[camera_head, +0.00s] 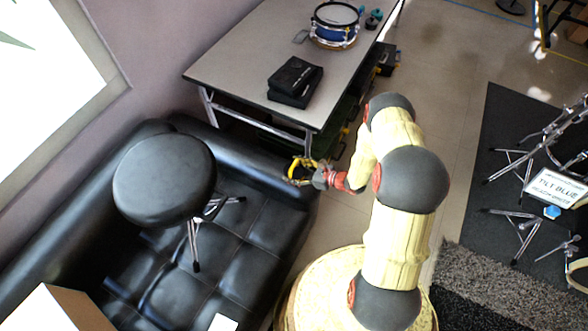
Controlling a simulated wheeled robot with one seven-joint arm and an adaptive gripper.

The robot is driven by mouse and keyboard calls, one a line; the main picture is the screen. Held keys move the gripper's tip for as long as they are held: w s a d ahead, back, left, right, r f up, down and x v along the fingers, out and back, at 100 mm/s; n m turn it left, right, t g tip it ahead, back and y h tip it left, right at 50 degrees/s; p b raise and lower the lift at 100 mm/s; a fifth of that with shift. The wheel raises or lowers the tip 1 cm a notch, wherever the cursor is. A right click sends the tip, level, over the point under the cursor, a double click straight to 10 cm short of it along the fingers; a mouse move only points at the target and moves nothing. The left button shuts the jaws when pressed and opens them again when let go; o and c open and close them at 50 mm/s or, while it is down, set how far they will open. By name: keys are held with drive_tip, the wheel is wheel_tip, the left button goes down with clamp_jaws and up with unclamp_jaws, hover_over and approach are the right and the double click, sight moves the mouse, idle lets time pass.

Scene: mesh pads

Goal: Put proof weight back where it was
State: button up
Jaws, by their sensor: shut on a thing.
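My gripper (300,172) is at the end of my arm, over the right end of the black sofa and just off the table's near corner. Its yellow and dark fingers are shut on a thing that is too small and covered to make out. I cannot tell from this view whether that thing is the proof weight. No other thing in view can be clearly told as the proof weight.
The grey table (235,60) holds a black case (295,80), a blue drum (335,25) and small teal things (373,18). Drum hardware and a white sign (553,187) stand right.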

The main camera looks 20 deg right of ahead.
drive_tip(key=shift+r, duration=0.1)
drive_tip(key=o, duration=2.1)
